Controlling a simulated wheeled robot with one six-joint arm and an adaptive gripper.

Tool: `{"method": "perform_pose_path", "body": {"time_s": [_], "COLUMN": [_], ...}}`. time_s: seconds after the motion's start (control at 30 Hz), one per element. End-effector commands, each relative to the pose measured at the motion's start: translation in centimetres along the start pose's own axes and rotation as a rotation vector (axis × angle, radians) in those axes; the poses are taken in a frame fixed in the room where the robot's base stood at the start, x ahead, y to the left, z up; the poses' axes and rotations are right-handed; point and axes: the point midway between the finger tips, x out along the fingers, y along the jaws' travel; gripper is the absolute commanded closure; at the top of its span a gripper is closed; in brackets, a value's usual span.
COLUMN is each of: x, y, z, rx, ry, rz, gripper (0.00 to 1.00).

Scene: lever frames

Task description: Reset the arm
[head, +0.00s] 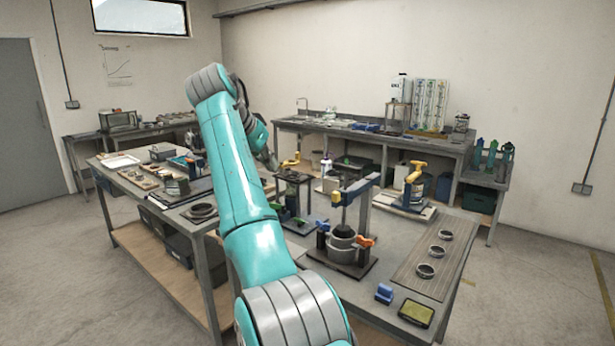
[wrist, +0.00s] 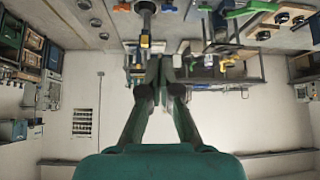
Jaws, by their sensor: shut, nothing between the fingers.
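My teal arm (head: 250,205) rises from the bottom of the head view, bends at a grey joint at the top, and folds down behind itself. My gripper (wrist: 161,66) shows in the wrist view with its two dark fingers together and nothing between them. In the head view only a small dark part of the gripper shows beside the arm.
Three metal rings (head: 433,254) lie on a ribbed board at the right. A blue block (head: 384,293) and a yellow-topped box (head: 416,313) sit near the bench's front edge. A yellow-handled press (head: 415,172) stands farther back. The left bench (head: 205,222) holds trays and parts.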

Motion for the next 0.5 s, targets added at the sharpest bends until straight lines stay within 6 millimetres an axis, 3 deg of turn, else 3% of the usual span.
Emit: {"method": "perform_pose_path", "body": {"time_s": [0.23, 0.5], "x": [10.8, 21.9], "y": [-0.3, 1.3], "z": [5.0, 11.7], "rx": [-0.078, -0.162], "ry": [0.028, 0.065], "rz": [-0.045, -0.11], "gripper": [1.0, 1.0]}}
